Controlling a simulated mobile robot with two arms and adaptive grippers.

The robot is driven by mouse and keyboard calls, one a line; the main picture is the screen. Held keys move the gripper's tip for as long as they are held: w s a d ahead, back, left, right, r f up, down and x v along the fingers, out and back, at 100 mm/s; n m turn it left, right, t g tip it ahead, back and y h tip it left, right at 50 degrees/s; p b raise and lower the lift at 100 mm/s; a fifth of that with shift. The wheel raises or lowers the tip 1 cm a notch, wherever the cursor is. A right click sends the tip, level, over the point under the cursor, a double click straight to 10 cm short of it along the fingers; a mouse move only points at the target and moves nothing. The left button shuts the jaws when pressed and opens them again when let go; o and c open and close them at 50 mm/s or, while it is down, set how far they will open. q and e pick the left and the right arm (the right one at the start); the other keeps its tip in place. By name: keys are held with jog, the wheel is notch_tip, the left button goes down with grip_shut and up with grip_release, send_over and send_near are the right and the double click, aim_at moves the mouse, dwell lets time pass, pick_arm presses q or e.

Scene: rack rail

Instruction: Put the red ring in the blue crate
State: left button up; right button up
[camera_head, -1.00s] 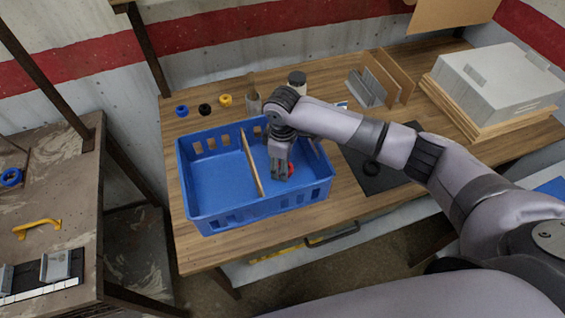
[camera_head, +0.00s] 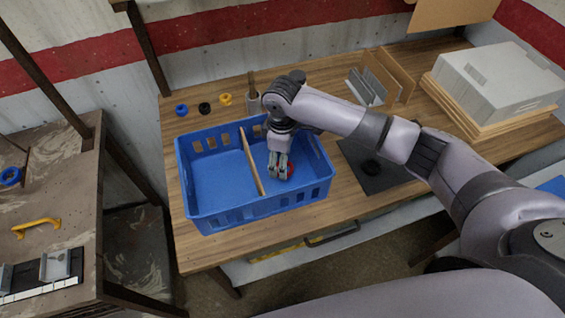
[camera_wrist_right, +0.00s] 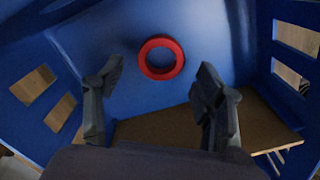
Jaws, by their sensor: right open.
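The red ring (camera_wrist_right: 161,58) lies flat on the floor of the blue crate (camera_head: 222,213), in the right-hand compartment beside the wooden divider (camera_head: 251,163). In the head view the red ring (camera_head: 290,169) is partly hidden by my right gripper. My right gripper (camera_head: 281,175) reaches down into that compartment from above. In the right wrist view my right gripper (camera_wrist_right: 158,92) has its two fingers spread wide and empty, with the ring ahead of the gap and apart from both fingers. My left gripper is not in view.
Blue (camera_head: 182,110), black (camera_head: 205,108) and yellow (camera_head: 225,99) rings lie behind the crate, near a holder (camera_head: 252,103). A dark mat (camera_head: 378,182) and a grey box (camera_head: 497,78) are at the right. A side bench (camera_head: 75,195) stands at the left.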

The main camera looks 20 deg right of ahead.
notch_tip(320, 180, up, 10)
jog(key=b, duration=0.1)
jog(key=shift+f, duration=0.1)
dwell(0.4)
